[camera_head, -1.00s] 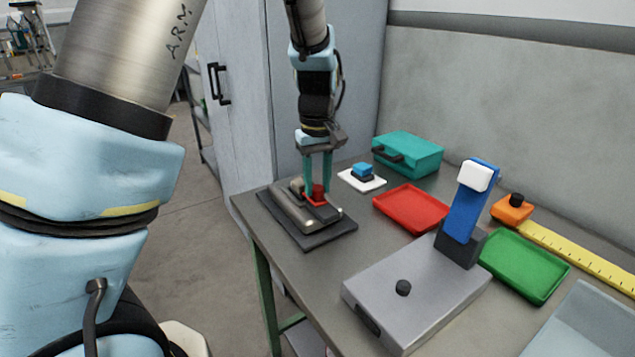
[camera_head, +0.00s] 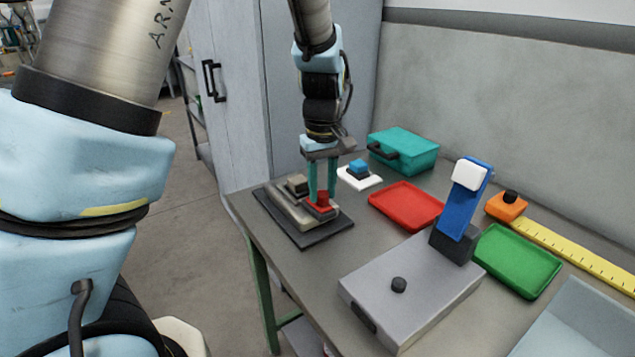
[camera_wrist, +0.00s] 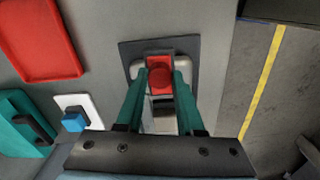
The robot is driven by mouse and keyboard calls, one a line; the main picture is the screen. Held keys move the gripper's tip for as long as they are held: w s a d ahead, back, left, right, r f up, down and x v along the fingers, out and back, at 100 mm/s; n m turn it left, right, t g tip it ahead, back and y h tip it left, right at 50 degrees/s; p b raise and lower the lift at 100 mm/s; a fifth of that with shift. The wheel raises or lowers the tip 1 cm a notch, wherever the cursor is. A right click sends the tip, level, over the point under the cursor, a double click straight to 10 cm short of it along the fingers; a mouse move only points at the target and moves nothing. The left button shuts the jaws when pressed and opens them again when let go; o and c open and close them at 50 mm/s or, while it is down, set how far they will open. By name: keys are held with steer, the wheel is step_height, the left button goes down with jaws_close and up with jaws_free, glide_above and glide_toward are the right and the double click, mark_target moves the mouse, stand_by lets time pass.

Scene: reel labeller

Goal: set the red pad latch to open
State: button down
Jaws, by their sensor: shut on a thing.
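The red pad latch (camera_head: 321,203) sits on a beige device on a dark base plate (camera_head: 315,239) at the table's left end. My gripper (camera_head: 322,192) points straight down and is shut on the latch's red knob. In the wrist view, the green fingers of my gripper (camera_wrist: 161,82) stand on either side of the round red knob (camera_wrist: 160,77). The red slider under the knob lies at one end of the device, and a dark slot shows beside it in the wrist view.
A red tray (camera_head: 407,205), a white pad with a blue block (camera_head: 359,168) and a teal case (camera_head: 404,150) stand nearby. A grey box (camera_head: 410,300) with a blue lever (camera_head: 464,205), a green tray (camera_head: 517,262) and an orange block (camera_head: 506,206) are further right.

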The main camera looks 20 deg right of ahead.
mark_target(323, 195)
steer(key=c, duration=0.5)
jaws_free()
steer(key=shift+s, duration=0.2)
step_height(323, 195, up, 11)
steer(key=shift+f+b, duration=0.1)
steer(key=shift+b, duration=0.7)
steer(key=shift+m+t, duration=0.6)
steer(key=shift+t, duration=0.2)
steer(key=a+f, duration=0.3)
steer(key=a, duration=0.7)
steer(key=a+f, duration=0.3)
steer(key=a, duration=0.7)
steer(key=a+f, duration=0.3)
steer(key=a, duration=0.8)
